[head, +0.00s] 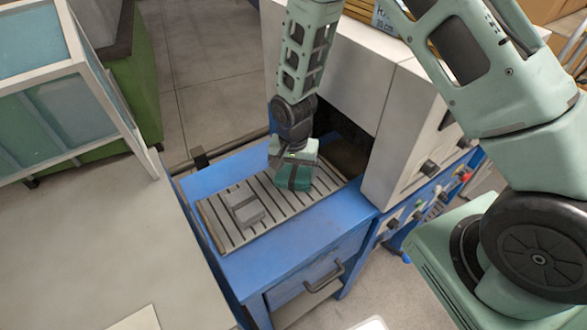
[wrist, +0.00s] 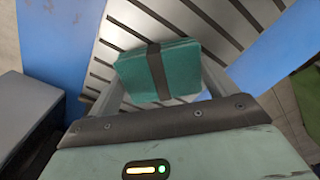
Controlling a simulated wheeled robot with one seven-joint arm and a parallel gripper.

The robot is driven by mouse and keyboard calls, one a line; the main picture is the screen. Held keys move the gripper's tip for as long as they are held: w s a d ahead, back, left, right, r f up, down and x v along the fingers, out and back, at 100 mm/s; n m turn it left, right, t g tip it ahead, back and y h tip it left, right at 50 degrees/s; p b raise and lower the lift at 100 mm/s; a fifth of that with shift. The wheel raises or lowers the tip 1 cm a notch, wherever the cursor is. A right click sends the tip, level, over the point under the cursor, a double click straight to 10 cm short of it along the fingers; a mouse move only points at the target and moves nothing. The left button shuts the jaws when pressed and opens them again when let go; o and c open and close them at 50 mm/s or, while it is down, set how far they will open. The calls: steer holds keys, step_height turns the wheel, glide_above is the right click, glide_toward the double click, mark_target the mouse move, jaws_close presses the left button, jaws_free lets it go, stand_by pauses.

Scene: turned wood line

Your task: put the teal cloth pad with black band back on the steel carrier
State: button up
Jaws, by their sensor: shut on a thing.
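The teal cloth pad with a black band (head: 302,178) is held between the fingers of my gripper (head: 294,168). In the wrist view the pad (wrist: 180,68) spans the space between my two fingers, its dark band running across its middle. The slatted grey surface, which looks like the steel carrier (head: 290,212), lies in a blue frame below the pad. The pad is over its back right part. I cannot tell whether the pad touches the slats.
A grey block with a band (head: 244,205) sits on the slats left of the pad. A white machine housing (head: 365,100) with a dark opening stands close behind and right. A pale table (head: 90,240) is at the left. Bare slats lie between block and pad.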

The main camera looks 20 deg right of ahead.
mark_target(293, 173)
steer(key=shift+f, duration=0.1)
steer(key=shift+f, duration=0.1)
steer(key=o, duration=0.9)
step_height(293, 173, up, 11)
steer(key=b, duration=0.3)
steer(key=s+a+r+n, duration=0.2)
steer(key=s+n, duration=0.3)
steer(key=s, duration=0.3)
steer(key=s+a+r+n, duration=0.2)
steer(key=s+r+n, duration=0.2)
steer(key=s, duration=0.4)
steer(key=s+a+r+n, duration=0.2)
steer(key=s+r+n, duration=0.3)
steer(key=s, duration=0.3)
steer(key=shift+a+r+n+y, duration=0.1)
steer(key=shift+r+n+y, duration=0.05)
steer(key=shift+n+y, duration=0.15)
